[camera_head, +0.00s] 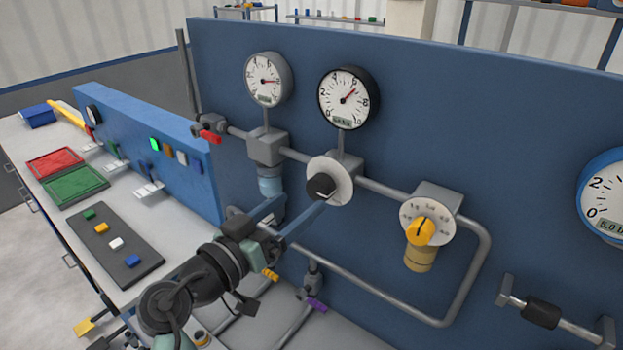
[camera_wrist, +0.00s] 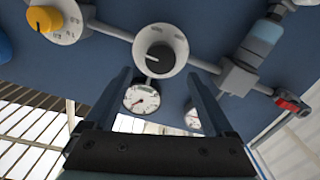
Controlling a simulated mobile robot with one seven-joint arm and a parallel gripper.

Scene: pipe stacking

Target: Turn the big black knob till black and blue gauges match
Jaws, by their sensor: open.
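The big black knob (camera_head: 321,187) sits on a round white dial on the blue panel; it also shows in the wrist view (camera_wrist: 160,58). The black-rimmed gauge (camera_head: 349,97) is above it, its red needle pointing up and right; its small display is too blurred to read. My gripper (camera_head: 303,203) is open in front of the knob. In the wrist view the knob lies between and just beyond the two fingertips (camera_wrist: 159,76); I see no grip on it.
A grey-rimmed gauge (camera_head: 268,79) and a red-handled valve (camera_head: 210,133) are left of the knob. A yellow knob (camera_head: 420,231) is to the right. Grey pipes (camera_head: 382,190) run along the panel. A bench with trays (camera_head: 75,187) stands at left.

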